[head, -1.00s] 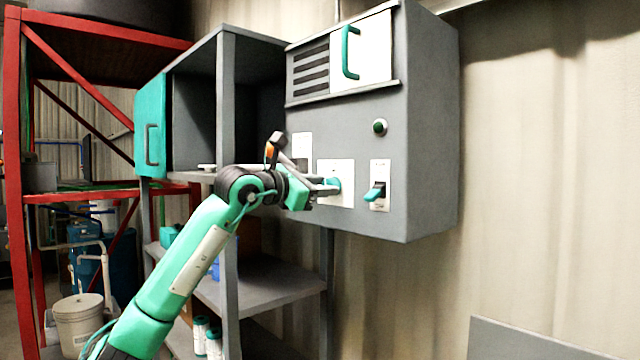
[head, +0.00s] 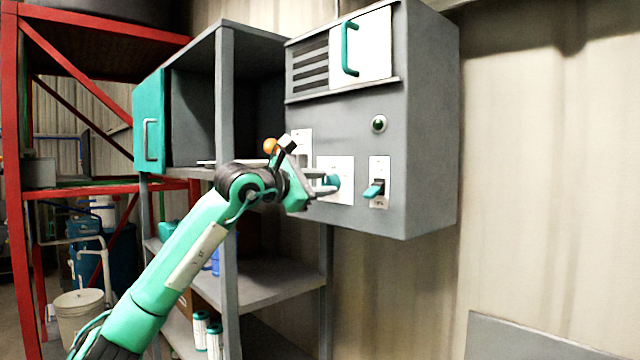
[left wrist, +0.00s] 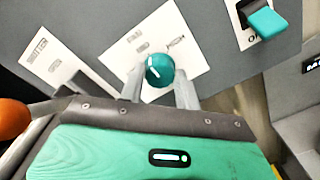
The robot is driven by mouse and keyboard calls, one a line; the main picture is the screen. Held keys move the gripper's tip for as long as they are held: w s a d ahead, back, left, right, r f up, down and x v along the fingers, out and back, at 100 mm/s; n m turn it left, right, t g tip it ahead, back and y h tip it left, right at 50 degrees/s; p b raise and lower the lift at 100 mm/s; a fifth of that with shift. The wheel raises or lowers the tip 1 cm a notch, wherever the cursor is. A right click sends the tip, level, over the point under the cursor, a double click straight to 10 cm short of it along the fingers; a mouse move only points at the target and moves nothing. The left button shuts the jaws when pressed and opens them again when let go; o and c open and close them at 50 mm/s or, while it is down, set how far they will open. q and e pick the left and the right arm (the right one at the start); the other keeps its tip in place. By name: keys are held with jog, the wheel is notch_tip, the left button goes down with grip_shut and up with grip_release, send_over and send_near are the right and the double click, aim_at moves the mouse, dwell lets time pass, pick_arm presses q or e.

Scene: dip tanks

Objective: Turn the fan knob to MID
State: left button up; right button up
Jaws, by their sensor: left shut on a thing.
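The fan knob (head: 333,181) is a round teal knob on a white label plate (head: 347,168) on the front of the grey box. My left gripper (head: 326,185) is at the knob. In the left wrist view its two grey fingers (left wrist: 159,84) lie on either side of the knob, shut on it. My right gripper is not in view.
A teal lever switch (head: 374,189) sits on its own plate just right of the knob. A grey shelf cabinet with an open teal door (head: 149,123) stands left of the box. The wall to the right is bare.

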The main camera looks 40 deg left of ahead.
pick_arm(q)
jog(key=o, duration=1)
jog(key=shift+s, duration=0.2)
jog(key=shift+s+a+r+b, duration=0.15)
jog(key=shift+s+b, duration=0.9)
jog(key=shift+s, duration=1.2)
jog(key=shift+s+a+b, duration=0.3)
jog(key=shift+s+b, duration=0.75)
jog(key=shift+s, duration=1.15)
jog(key=shift+s+a+r+b, duration=0.15)
jog(key=shift+s+b, duration=0.9)
jog(key=shift+s, duration=1.2)
jog(key=shift+a+f, duration=0.1)
jog(key=shift+f, duration=0.1)
